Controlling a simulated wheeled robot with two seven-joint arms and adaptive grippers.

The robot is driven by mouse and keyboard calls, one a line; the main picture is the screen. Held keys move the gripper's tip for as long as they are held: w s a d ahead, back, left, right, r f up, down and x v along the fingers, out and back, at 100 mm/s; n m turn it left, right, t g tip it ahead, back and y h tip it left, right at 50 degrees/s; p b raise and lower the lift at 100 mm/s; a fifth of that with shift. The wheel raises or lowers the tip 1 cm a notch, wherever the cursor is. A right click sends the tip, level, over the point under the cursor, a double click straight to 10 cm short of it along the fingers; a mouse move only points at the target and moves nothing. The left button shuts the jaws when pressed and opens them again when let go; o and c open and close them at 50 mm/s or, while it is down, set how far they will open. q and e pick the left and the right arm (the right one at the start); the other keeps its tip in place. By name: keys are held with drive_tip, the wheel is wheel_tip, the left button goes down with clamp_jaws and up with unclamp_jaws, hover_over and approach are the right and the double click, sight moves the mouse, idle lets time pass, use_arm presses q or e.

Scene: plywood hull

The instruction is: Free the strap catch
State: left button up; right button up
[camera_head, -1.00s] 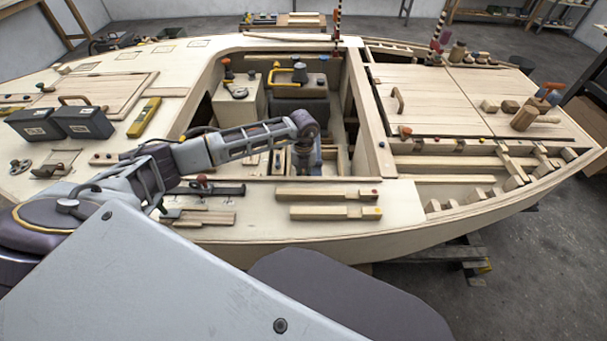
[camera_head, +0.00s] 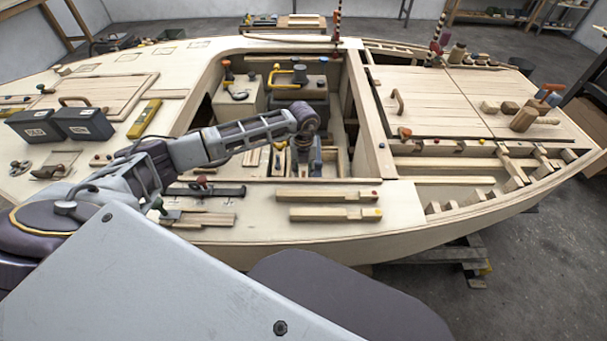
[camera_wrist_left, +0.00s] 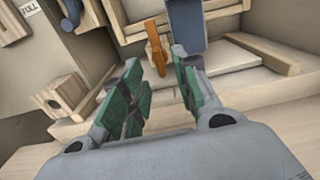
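My left arm reaches into the boat's open cockpit, with the left gripper (camera_head: 303,162) pointing down between the cockpit walls. In the left wrist view, the gripper's two green-padded fingers (camera_wrist_left: 157,62) are apart with nothing held between them. An orange upright piece (camera_wrist_left: 155,42) shows just beyond the fingertips, in line with the gap; it may be the strap catch, but I cannot be sure. A blue strap-like piece (camera_wrist_left: 187,22) stands beside it to the right. My right gripper is not in view.
Wooden ledges (camera_wrist_left: 265,55) and a small wooden block with a hole (camera_wrist_left: 62,97) lie around the gripper. Pale boxes (camera_head: 238,100) stand at the cockpit's back. Two dark boxes (camera_head: 82,122) and a yellow level (camera_head: 145,118) lie on the left deck.

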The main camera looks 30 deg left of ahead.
use_arm(q)
wheel_tip(320, 180, up, 9)
idle(0.5)
drive_tip(key=shift+f, duration=0.15)
